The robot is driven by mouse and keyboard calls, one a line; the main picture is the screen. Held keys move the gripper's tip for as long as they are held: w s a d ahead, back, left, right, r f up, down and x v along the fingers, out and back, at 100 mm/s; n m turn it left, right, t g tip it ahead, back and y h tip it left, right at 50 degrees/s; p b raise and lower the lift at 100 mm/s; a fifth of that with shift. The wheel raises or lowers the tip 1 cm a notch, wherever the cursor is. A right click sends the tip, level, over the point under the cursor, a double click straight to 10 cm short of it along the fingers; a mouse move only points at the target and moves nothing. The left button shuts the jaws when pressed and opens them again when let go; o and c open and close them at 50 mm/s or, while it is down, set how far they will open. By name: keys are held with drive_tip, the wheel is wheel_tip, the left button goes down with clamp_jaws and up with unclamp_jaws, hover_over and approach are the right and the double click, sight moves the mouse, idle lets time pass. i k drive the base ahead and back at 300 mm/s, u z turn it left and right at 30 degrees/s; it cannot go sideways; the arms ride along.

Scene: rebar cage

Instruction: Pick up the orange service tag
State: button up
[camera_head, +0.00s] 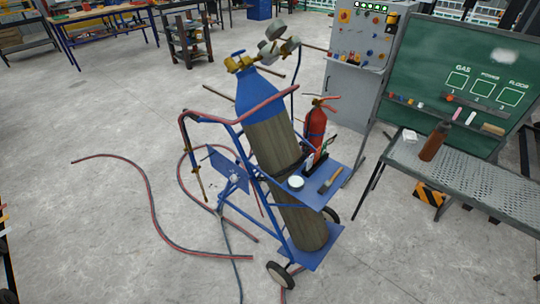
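I cannot make out an orange service tag in the head view. A blue gas-cylinder cart (308,262) stands in the middle, holding a tall cylinder (270,135) with a blue top and brass valve. The cart's small blue shelf (318,197) bears a round white item (296,182), a brush (331,180) and a dark holder (316,164) with several slim items. My gripper is not in view.
Red and dark hoses (150,212) lie on the floor left of the cart. A red extinguisher (315,125) stands behind it. A perforated metal table (470,180) and a green board (455,75) are at right. Open floor lies at left.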

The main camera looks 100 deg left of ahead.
sight(316, 158)
drive_tip(key=u, duration=0.2)
drive_tip(key=i, duration=1.65)
drive_tip(key=u, duration=4.25)
drive_tip(key=i, duration=1.7)
